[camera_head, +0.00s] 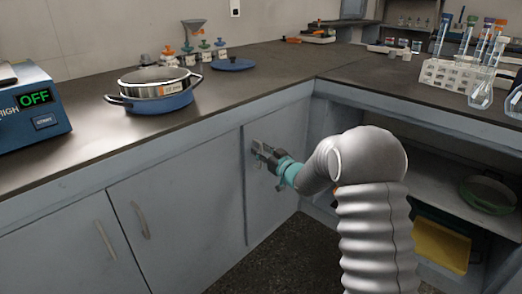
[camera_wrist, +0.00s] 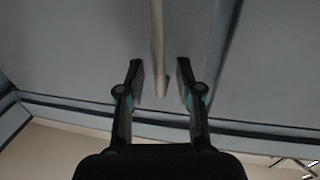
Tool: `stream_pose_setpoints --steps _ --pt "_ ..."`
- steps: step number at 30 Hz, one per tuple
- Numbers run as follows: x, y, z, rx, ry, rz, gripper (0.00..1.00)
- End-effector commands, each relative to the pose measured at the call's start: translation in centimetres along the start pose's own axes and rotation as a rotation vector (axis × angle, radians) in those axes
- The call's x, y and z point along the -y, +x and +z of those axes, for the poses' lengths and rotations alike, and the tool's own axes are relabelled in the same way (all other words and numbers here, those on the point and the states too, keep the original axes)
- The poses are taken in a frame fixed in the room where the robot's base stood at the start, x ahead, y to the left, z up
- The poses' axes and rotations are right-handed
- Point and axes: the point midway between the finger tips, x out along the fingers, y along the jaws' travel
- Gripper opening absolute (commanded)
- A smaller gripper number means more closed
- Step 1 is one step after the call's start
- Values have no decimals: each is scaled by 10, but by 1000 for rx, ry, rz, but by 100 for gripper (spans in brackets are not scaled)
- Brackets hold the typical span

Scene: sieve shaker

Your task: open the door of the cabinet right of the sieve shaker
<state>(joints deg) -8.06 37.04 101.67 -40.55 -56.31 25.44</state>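The cabinet door (camera_head: 270,205) under the right end of the left-hand counter is grey-blue and looks closed. My gripper (camera_head: 262,154) is at the upper left part of this door, and it hides most of the handle there. In the wrist view the pale bar handle (camera_wrist: 157,45) reaches down between the two fingers of my gripper (camera_wrist: 160,75). The fingers are apart, with a gap on each side of the bar. A blue machine (camera_head: 35,105) with a green OFF display, cut by the left edge, may be the sieve shaker.
Two more doors with bar handles (camera_head: 105,240) (camera_head: 141,220) are left of this door. Open shelves (camera_head: 430,160) on the right hold a green pan (camera_head: 488,195). Dark floor (camera_head: 270,262) lies below.

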Motion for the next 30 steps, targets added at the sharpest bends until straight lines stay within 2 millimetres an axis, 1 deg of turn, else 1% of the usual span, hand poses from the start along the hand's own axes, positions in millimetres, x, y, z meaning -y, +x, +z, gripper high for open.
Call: stream_pose_setpoints --steps 3,11,14,15,16,25,30 --pt "0 5 0 0 0 0 36" --pt "0 6 0 1 0 1 36" --pt "0 6 0 0 0 0 13" --pt "0 6 0 0 0 0 3" --pt "0 6 0 0 0 0 0" --pt "0 5 0 0 -1 -2 0" --pt "7 2 0 1 -2 -38 0"
